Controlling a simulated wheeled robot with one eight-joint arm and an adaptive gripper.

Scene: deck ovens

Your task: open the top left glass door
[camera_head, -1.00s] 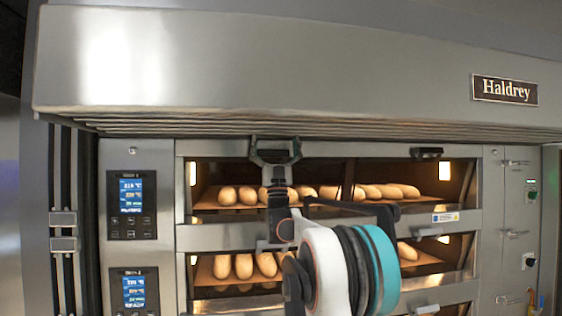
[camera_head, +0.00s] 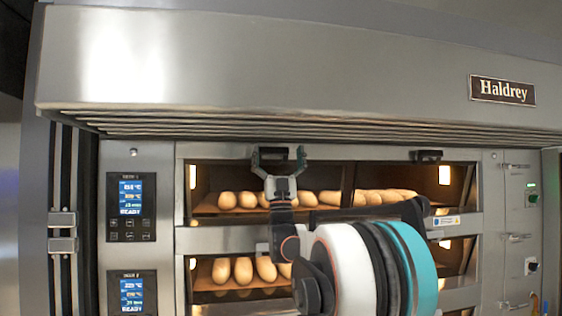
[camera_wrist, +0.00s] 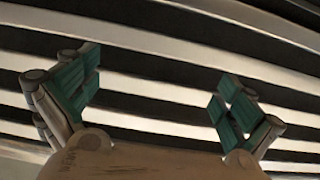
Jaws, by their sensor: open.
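The top left glass door (camera_head: 225,177) of the upper deck is closed, with lit loaves behind it. Its dark handle (camera_head: 274,154) is at the door's top edge. My gripper (camera_head: 279,155) is in front of the door's upper edge, fingers pointing up and spread, one on each side of the handle in the picture. I cannot tell whether they touch it or how far in front they are. In the wrist view, my gripper (camera_wrist: 158,90) is open with its green pads apart and nothing between them. The handle does not show there.
Slatted metal louvres (camera_head: 330,128) under the hood (camera_head: 300,65) run just above the door and fill the wrist view. A second dark handle (camera_head: 428,155) is on the top right door. Control panels (camera_head: 131,207) stand at the left. A lower deck with loaves is below.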

